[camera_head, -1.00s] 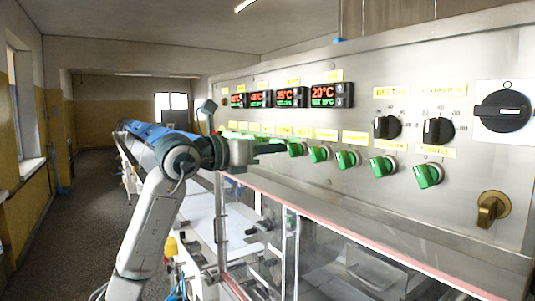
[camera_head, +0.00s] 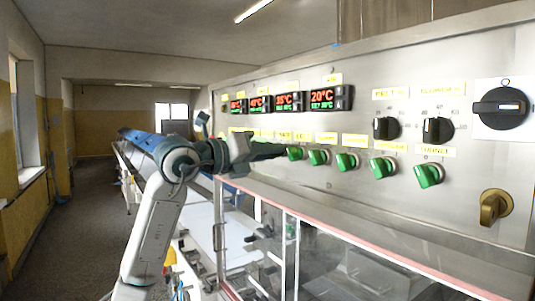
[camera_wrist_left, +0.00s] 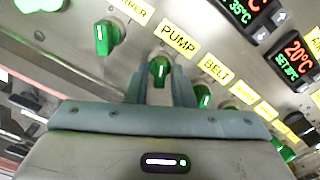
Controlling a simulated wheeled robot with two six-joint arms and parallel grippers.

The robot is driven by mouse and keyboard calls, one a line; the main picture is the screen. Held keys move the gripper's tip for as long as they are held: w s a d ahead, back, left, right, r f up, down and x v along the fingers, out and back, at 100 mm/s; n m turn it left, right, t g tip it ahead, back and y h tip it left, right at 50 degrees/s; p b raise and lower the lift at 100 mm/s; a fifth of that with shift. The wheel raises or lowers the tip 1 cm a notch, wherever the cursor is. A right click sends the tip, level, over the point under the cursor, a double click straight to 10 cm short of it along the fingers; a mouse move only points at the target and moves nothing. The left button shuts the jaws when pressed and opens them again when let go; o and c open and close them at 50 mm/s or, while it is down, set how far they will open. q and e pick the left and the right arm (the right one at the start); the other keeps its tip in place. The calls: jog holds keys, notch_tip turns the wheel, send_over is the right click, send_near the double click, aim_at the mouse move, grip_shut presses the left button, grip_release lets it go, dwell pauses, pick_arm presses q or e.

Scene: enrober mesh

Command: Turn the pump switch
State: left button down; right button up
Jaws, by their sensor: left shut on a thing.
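The pump switch (camera_wrist_left: 158,70) is a green knob below the yellow PUMP label (camera_wrist_left: 180,38) in the left wrist view. Its handle stands nearly upright there, tilted a little. My left gripper (camera_wrist_left: 160,88) is shut on it, with one finger on each side of the handle. In the head view my left gripper (camera_head: 280,151) reaches the panel at the left end of the visible row of green knobs and seems to hide the pump switch. My right gripper is in neither view.
The belt switch (camera_wrist_left: 203,96) sits close to the right finger. Another green knob (camera_wrist_left: 108,37) is to the left. More green knobs (camera_head: 347,162), black dials (camera_head: 437,130) and temperature displays (camera_head: 290,100) fill the steel panel. A clear-walled housing (camera_head: 340,262) lies below.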

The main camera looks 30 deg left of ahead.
pick_arm(q)
jog(key=shift+r, duration=0.1)
jog(key=c, duration=1.5)
grip_release()
jog(key=b+v, duration=0.6)
jog(key=v, duration=0.4)
jog(key=shift+s+a, duration=0.15)
jog(key=shift+s, duration=0.25)
